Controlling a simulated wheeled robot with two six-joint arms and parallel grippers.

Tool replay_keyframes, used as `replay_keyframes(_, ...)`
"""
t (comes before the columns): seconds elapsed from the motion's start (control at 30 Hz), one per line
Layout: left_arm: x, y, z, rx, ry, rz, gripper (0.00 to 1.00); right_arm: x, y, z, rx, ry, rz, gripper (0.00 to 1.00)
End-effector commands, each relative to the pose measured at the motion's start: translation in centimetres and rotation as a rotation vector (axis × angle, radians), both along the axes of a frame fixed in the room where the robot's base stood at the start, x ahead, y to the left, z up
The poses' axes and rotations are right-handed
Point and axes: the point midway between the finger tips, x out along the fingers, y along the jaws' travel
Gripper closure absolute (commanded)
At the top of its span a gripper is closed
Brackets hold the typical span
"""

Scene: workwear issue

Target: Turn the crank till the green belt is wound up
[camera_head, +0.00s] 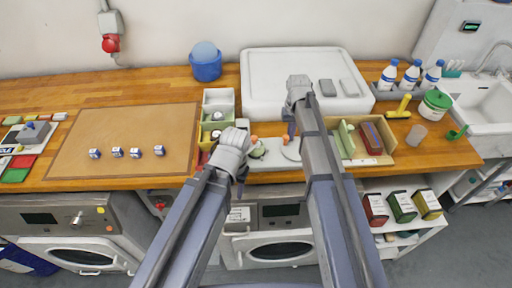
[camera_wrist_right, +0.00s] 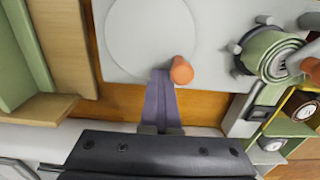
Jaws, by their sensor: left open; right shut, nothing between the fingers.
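A white winder plate (camera_head: 268,163) lies at the front edge of the bench. A roll of green belt (camera_head: 257,151) sits on it; the roll also shows at the right of the right wrist view (camera_wrist_right: 272,52). An orange knob (camera_head: 254,140) stands by the roll. A round white disc (camera_wrist_right: 150,35) with an upright orange handle (camera_wrist_right: 181,70) is beside it. My right gripper (camera_head: 290,132) is shut and empty, its fingertips close beside the orange handle; I cannot tell whether they touch. My left gripper (camera_head: 241,180) is open, left of the roll and partly hidden by its wrist.
A tray with green and red items (camera_head: 384,158) stands right of the winder. Compartment bins (camera_head: 218,98) stand behind my left gripper. A large white lidded box (camera_head: 270,65) is at the back. A brown mat (camera_head: 120,165) with small rolls lies left.

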Motion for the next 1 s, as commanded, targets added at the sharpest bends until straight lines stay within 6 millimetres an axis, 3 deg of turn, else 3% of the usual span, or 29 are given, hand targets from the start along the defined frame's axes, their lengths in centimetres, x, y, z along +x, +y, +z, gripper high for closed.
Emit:
replay_keyframes(0.5, 0.0, 0.0, 0.0, 0.000, 0.000, 0.000, 0.50, -2.2, 2.2, 0.0, 0.000, 0.000, 0.002, 1.00)
replay_keyframes(1.0, 0.0, 0.0, 0.0, 0.000, 0.000, 0.000, 0.50, -3.9, 2.6, 0.0, 0.000, 0.000, 0.001, 1.00)
